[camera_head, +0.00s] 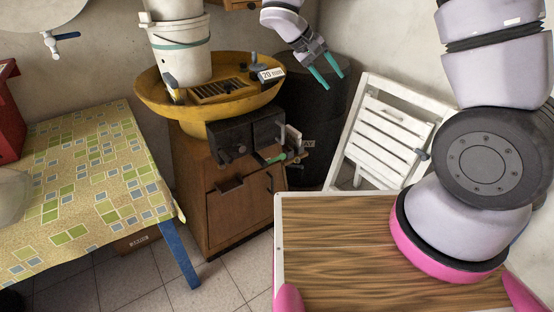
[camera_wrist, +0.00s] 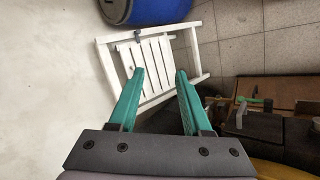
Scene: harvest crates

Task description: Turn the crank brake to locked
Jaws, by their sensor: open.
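The green handle also shows at the right of the wrist view (camera_wrist: 243,101), small and partly among dark parts. I cannot read the brake's setting. My gripper (camera_head: 334,82) is open and empty, above and to the right of the unit, apart from it. Its teal fingers show in the wrist view (camera_wrist: 160,71) with nothing between them.
The yellow basin (camera_head: 150,92) holds white buckets (camera_head: 181,55) and a white tag (camera_head: 271,75). A dark barrel (camera_head: 312,105) and a white folding chair (camera_head: 385,130) stand to the right. A table with a tiled cloth (camera_head: 85,180) is at left. Floor (camera_head: 215,285) shows between.

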